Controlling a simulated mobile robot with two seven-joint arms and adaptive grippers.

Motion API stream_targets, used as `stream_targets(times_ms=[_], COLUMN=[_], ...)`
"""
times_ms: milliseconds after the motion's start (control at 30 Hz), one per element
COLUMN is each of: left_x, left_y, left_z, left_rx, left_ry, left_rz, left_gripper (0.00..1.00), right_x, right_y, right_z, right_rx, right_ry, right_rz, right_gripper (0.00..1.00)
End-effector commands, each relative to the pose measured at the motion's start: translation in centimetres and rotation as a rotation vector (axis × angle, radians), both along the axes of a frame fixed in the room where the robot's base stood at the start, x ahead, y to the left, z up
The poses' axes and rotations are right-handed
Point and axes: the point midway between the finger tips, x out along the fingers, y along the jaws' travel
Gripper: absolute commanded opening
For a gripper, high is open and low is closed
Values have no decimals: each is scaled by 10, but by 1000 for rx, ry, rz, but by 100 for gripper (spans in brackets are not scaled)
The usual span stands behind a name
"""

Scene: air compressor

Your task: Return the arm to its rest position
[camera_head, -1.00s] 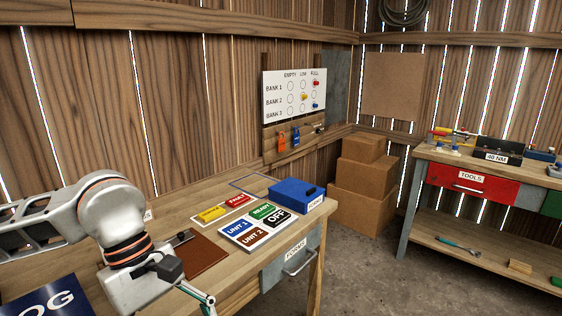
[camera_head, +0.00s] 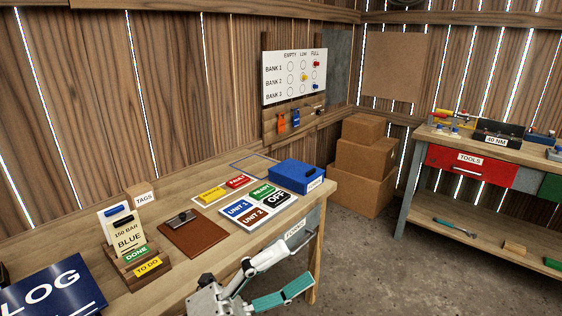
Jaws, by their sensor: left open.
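My left gripper (camera_head: 268,277) is at the bottom centre, low in front of the workbench's front edge. Its two fingers, one pale and one with a teal pad, are spread apart with nothing between them. The rest of my left arm is out of the frame at the bottom. My right gripper is not in view.
The wooden workbench (camera_head: 180,270) carries a brown clipboard (camera_head: 194,238), a card rack (camera_head: 138,264), a blue log book (camera_head: 52,289), colored tags and a blue box (camera_head: 297,176). Cardboard boxes (camera_head: 362,180) stand in the corner. A tool bench (camera_head: 412,200) is at right; floor between is clear.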

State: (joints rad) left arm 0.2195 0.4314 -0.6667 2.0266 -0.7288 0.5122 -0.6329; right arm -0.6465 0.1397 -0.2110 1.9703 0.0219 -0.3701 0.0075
Motion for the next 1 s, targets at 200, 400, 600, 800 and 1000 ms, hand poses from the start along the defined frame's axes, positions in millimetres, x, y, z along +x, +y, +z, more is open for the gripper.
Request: stream_targets(times_ms=[200, 400, 600, 800, 1000], left_x=[50, 41, -15, -77, -102], left_y=[63, 125, 176, 207, 217], left_z=[-102, -225, -338, -407, -428], left_rx=[-215, -394, -548, -654, -695], left_ry=[602, 1091, 1487, 1740, 1825], left_rz=[226, 422, 606, 742, 791], left_gripper=[81, 81, 81, 81, 81], right_x=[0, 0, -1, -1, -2], right_y=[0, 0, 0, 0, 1], right_z=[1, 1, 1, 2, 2], right_rx=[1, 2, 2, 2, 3], right_ry=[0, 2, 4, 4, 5], right_rz=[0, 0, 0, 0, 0], right_gripper=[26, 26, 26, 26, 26])
